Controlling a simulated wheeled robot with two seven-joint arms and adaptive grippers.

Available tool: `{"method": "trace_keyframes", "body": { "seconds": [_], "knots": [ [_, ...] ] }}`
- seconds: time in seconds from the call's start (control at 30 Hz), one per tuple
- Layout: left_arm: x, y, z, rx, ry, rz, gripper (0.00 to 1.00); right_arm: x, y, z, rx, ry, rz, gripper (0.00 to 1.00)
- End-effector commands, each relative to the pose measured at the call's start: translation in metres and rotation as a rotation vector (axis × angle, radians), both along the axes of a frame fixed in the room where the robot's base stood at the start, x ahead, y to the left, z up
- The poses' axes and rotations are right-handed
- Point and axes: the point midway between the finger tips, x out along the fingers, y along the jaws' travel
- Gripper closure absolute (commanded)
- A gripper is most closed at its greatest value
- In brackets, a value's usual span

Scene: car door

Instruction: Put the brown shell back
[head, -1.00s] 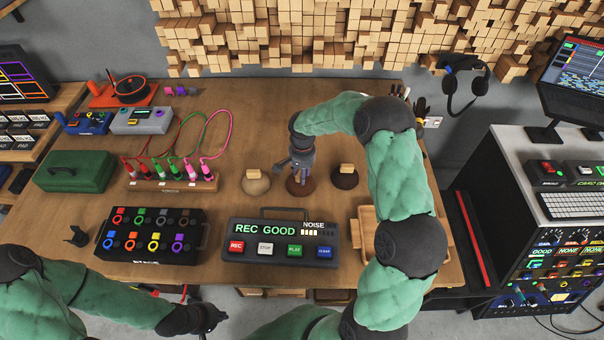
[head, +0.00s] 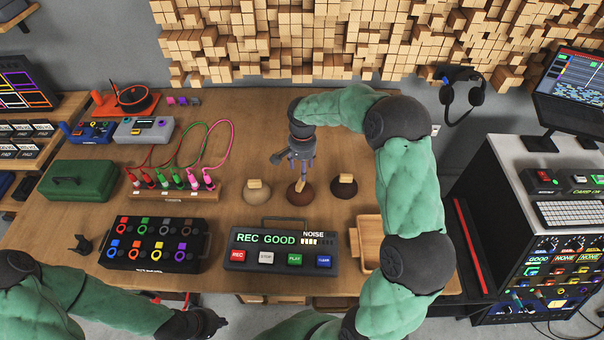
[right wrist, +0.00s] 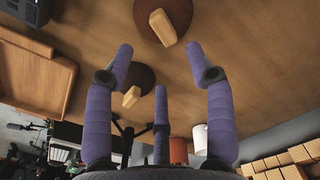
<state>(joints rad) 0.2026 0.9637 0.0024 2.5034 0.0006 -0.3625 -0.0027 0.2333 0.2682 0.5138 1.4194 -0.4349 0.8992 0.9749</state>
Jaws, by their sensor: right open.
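The brown shell (head: 301,196) is a dome with a wooden handle on top. It stands on the wooden table between a beige shell (head: 257,194) and a very dark shell (head: 344,190), roughly in a row. My right gripper (head: 303,172) is open and empty, just above the brown shell's handle and apart from it. In the right wrist view, the brown shell (right wrist: 178,10) shows at the top beyond the spread fingers, and the dark shell (right wrist: 140,75) lies partly behind a finger. My left gripper (head: 208,322) hangs by the table's front edge; its fingers are unclear.
A recorder panel (head: 280,246) reading "REC GOOD" lies in front of the shells. A wooden tray (head: 354,246) is to the right, partly behind my right arm. A plug board (head: 175,195) with cables stands to the left. The table behind the shells is clear.

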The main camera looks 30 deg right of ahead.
Motion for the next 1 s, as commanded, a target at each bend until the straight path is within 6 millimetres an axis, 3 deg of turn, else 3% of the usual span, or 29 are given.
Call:
{"method": "trace_keyframes", "body": {
  "seconds": [0.1, 0.3, 1.0],
  "knots": [
    [0.0, 0.0, 0.005, 0.0, 0.0, 0.0, 1.0, 0.0, 0.0, 0.017, 0.001, -0.001, 0.0, 0.45],
    [0.0, 0.0, 0.007, 0.0, 0.0, 0.0, 1.0, 0.0, 0.0, 0.028, 0.001, 0.001, 0.001, 0.45],
    [0.0, 0.0, 0.007, 0.0, 0.0, 0.0, 1.0, 0.0, 0.0, 0.028, 0.001, 0.001, 0.0, 0.45]
  ]
}}
